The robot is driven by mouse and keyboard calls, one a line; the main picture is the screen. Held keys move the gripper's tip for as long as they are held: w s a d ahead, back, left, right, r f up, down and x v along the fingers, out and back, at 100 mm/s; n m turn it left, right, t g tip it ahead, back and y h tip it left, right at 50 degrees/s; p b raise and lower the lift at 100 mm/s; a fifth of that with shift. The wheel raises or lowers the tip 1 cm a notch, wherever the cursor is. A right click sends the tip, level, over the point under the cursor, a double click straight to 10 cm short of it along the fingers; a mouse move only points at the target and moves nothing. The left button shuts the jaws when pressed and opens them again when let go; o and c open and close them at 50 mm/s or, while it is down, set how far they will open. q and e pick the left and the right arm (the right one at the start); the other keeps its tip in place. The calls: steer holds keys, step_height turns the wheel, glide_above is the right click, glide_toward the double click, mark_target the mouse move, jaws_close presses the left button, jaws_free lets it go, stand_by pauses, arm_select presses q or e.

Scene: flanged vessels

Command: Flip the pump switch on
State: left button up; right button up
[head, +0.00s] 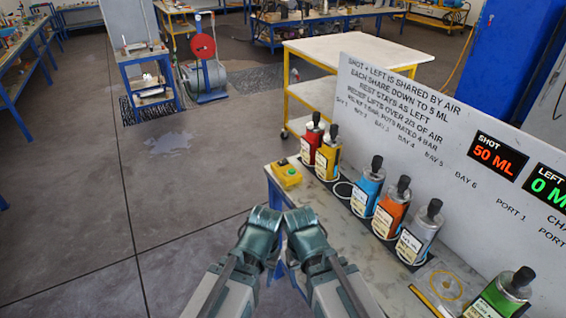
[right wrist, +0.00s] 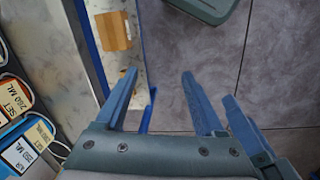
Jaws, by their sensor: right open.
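Capped vessels stand along the bench: red (head: 312,140), yellow (head: 329,155), blue (head: 367,190), orange (head: 390,212), grey (head: 418,238) and green (head: 497,300). A white sign board (head: 400,130) rises behind them. Displays read SHOT 50 ML (head: 498,156) and LEFT 0 M. Floor left of the bench is clear.

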steer(key=shift+c, duration=0.3)
jaws_close()
stand_by(1.3)
